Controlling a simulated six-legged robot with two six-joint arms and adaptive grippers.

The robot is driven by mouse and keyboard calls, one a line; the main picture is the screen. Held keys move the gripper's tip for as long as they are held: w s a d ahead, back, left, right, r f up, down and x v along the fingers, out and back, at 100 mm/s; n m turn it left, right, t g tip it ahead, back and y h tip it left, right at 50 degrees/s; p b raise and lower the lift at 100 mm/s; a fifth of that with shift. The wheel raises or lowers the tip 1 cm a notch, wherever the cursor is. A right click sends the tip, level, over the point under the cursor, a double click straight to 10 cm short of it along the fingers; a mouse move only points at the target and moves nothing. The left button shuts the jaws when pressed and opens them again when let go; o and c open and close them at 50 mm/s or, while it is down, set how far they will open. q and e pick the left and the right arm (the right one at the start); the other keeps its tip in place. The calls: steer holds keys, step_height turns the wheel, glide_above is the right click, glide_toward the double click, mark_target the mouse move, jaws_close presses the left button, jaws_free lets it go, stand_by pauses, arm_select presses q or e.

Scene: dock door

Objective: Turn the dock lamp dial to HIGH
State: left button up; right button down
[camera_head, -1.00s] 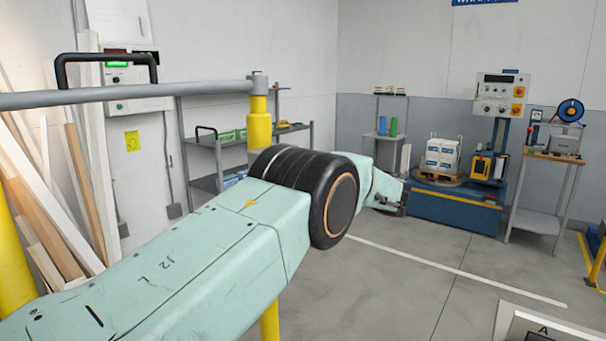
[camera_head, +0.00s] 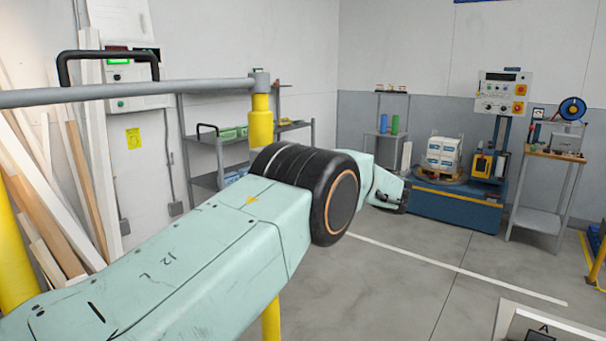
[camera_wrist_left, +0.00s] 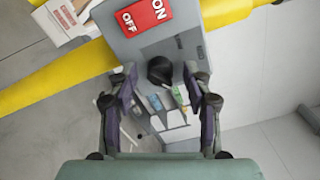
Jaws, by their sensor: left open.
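In the left wrist view a black round knob (camera_wrist_left: 160,71) sits on the face of a grey box (camera_wrist_left: 118,47). A red ON/OFF label (camera_wrist_left: 144,16) is on the box beside it. My left gripper (camera_wrist_left: 162,95) is open, with one finger on each side of the picture just below the knob. I cannot tell how far the fingertips are from the knob, and its setting is not readable. In the head view my left arm reaches in from the left; the gripper end is small and mostly hidden. My right gripper is in neither view.
A grey rail (camera_head: 150,92) on yellow posts (camera_head: 261,120) runs in front of a wall control box (camera_head: 135,85). Timber planks (camera_head: 75,190) lean at left. A blue pallet wrapper (camera_head: 455,208) and a bench (camera_head: 545,155) stand at back right. The middle floor is clear.

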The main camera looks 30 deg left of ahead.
arm_select(q)
steer(key=shift+d, duration=0.1)
steer(key=d, duration=1.1)
steer(key=shift+s+d, duration=0.4)
steer(key=shift+s, duration=0.05)
steer(key=shift+d, duration=0.1)
